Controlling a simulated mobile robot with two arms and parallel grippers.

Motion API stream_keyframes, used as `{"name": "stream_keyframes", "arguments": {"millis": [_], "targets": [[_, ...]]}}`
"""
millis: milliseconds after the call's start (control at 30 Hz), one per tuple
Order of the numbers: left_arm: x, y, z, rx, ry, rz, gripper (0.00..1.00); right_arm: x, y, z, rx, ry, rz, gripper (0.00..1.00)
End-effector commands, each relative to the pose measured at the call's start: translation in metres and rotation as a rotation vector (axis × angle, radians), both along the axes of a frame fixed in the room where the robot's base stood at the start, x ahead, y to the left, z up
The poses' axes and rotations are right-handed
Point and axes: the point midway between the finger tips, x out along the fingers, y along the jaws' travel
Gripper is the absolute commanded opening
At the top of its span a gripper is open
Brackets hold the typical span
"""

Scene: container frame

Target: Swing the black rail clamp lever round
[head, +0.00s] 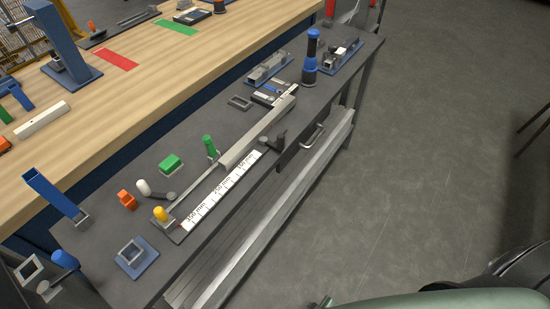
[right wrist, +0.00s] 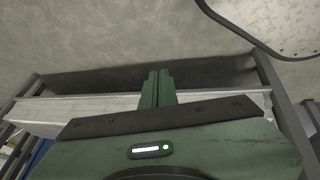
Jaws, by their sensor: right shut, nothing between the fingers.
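The black rail clamp lever (head: 276,141) stands on the front side of the dark bench, next to a white millimetre scale (head: 222,190) and a long grey rail (head: 258,132). A small dark knob tops it; its exact angle is hard to tell at this size. My right gripper (right wrist: 157,76) is shut and empty in the right wrist view, its green fingers together above a pale bench rail. The lever does not show in the right wrist view. My left gripper is not in view.
A metal handle (head: 314,136) sits on the bench's front edge near the lever. A yellow knob (head: 161,213), a green-handled lever (head: 209,146) and a blue-black post (head: 311,60) also stand on the bench. The floor (head: 440,130) to the right is largely clear.

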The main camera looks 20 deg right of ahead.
Motion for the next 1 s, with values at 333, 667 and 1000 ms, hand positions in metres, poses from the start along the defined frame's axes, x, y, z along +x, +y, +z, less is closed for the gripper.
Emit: {"name": "stream_keyframes", "arguments": {"millis": [333,667,1000], "targets": [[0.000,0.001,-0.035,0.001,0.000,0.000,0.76,0.122,0.036,0.095,-0.168,-0.388,0.291,0.00],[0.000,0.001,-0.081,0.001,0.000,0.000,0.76,0.211,0.043,0.331,-0.670,-0.943,0.520,0.00],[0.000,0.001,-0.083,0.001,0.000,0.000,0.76,0.218,0.034,0.418,-0.874,-1.077,0.527,0.00]]}}
